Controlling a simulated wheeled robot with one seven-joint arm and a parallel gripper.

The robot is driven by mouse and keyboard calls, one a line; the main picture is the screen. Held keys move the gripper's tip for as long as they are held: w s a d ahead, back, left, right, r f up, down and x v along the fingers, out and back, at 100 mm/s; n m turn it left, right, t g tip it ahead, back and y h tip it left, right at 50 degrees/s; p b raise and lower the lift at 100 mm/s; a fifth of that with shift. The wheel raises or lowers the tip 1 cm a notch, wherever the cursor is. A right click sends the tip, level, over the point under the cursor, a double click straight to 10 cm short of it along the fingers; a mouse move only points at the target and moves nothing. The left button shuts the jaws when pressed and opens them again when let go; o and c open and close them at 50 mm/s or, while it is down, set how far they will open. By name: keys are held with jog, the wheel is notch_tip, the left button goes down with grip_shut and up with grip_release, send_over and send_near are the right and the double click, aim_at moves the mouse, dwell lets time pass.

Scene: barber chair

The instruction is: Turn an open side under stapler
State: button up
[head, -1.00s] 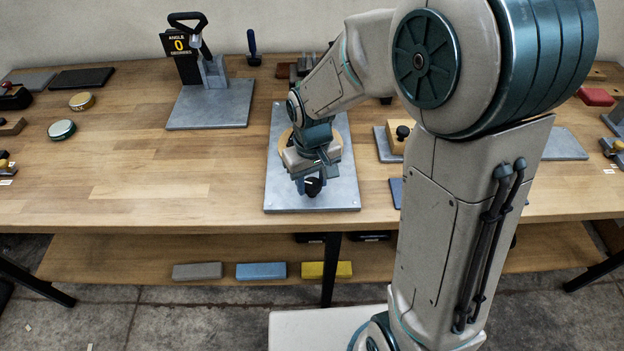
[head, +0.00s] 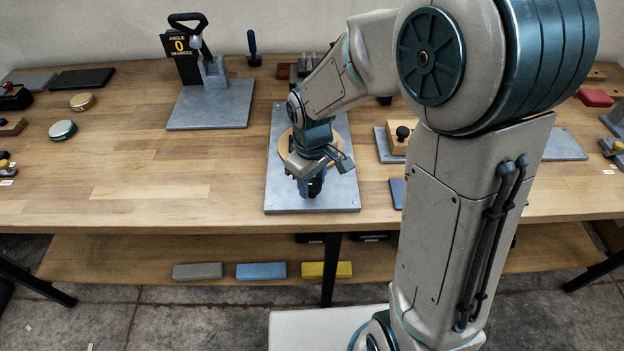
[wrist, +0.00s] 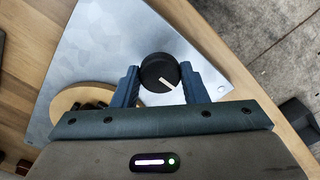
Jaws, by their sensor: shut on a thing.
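The knob is near the front end of a grey metal plate (head: 285,195). It is mostly hidden by my gripper in the head view. A round wooden disc (wrist: 80,100) lies on the same plate behind the knob, with dark parts on it partly hidden by my gripper. I cannot make out a stapler for certain.
At the back left, a black lever device (head: 188,65) with a sign reading angle 0 degrees stands on a grey plate (head: 208,115). A wooden block with a black knob (head: 398,140) stands right of my gripper.

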aim_at(313, 184)
jog(key=o, duration=0.9)
jog(key=shift+o, duration=0.2)
notch_tip(313, 184, up, 14)
jog(key=s+d+f+m+t, duration=0.2)
jog(key=s+d+m+t, duration=0.1)
jog(key=s+d+m, duration=0.6)
jog(key=s+d, duration=0.3)
jog(key=shift+s, duration=0.15)
